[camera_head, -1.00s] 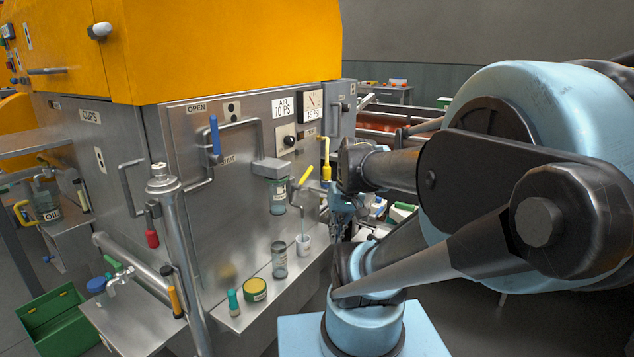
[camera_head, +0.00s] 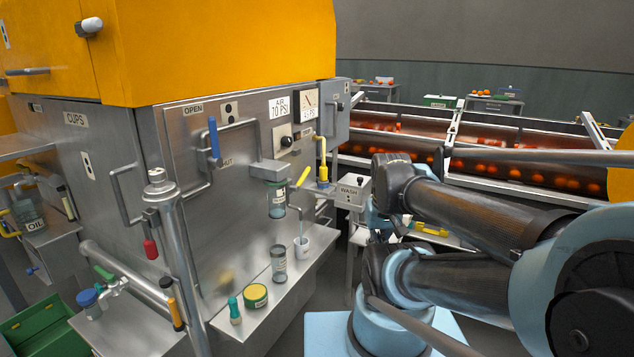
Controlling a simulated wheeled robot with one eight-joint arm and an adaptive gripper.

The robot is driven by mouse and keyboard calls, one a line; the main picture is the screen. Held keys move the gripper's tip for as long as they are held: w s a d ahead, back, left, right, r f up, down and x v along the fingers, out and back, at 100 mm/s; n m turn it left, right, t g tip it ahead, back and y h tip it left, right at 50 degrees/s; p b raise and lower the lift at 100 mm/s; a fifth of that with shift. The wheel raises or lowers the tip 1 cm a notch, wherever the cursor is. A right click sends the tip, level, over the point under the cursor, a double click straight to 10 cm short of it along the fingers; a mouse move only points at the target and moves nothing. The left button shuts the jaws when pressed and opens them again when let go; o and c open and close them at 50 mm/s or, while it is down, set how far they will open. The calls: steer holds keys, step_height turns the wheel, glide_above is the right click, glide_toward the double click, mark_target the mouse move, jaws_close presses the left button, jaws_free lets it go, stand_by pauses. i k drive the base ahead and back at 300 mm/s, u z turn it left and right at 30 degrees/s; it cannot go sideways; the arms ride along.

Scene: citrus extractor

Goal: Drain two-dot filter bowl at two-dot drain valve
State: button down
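A clear filter bowl (camera_head: 277,203) hangs under a grey filter housing (camera_head: 268,170) on the steel machine front. A yellow lever (camera_head: 302,178) sits just right of the bowl, above a thin tube that reaches into a white cup (camera_head: 301,247) on the shelf. I cannot tell whether the lever is open or shut.
A clear jar (camera_head: 278,263), a yellow-green tin (camera_head: 255,296) and a teal-topped bottle (camera_head: 234,311) stand on the shelf. A steel post (camera_head: 178,250) rises at front left. A WASH box (camera_head: 350,190) stands near my arm. Conveyors of oranges (camera_head: 480,160) lie behind.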

mark_target(296, 188)
steer(key=k, duration=0.6)
steer(key=u, duration=1.2)
